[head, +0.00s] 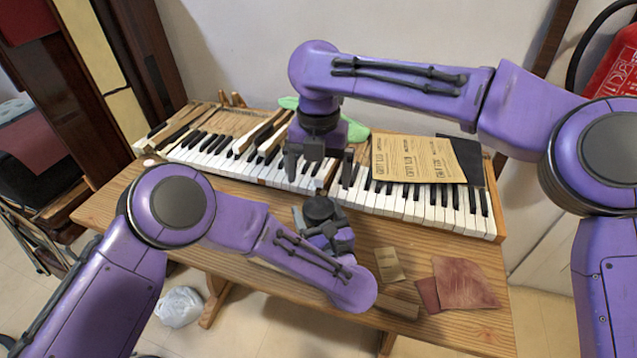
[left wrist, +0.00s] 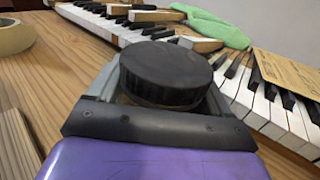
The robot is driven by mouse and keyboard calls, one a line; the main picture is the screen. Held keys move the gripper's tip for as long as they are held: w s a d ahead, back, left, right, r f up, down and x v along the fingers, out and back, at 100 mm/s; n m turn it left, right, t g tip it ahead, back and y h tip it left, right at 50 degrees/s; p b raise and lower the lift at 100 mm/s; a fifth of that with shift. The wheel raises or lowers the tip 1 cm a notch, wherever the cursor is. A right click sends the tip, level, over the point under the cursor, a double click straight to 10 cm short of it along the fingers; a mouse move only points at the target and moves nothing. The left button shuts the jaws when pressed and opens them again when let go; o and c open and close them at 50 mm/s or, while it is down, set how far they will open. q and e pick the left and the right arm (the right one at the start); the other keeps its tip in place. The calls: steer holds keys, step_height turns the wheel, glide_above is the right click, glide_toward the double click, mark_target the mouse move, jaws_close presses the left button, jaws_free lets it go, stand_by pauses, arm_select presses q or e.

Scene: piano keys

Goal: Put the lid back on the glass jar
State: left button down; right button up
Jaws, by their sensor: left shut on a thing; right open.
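The black round lid (head: 318,208) is at the bench front, in front of the keys. In the left wrist view the lid (left wrist: 165,72) looks level, on top of what my left gripper (left wrist: 160,98) holds. A brownish strip shows under its rim; the glass jar is mostly hidden by lid and fingers, so its seating cannot be judged. My left gripper (head: 322,228) is shut around the jar, below the lid. My right gripper (head: 320,166) is open and empty, pointing down over the keys, behind the lid and apart from it.
The piano keyboard (head: 410,206) spans the wooden bench (head: 430,325). A printed sheet (head: 418,158) lies on its right part, a green cloth (head: 357,132) behind. A tape roll (left wrist: 12,36) is left.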

step_height(320, 180, up, 9)
steer(key=shift+f, duration=0.2)
arm_select(q)
jaws_free()
steer(key=shift+s, duration=0.15)
steer(key=b+v, duration=0.1)
steer(key=v, duration=0.8)
steer(key=shift+d+b, duration=0.15)
steer(key=shift+b, duration=0.2)
steer(key=shift+s+d, duration=0.15)
steer(key=shift+s, duration=0.45)
arm_select(e)
steer(key=shift+f, duration=0.9)
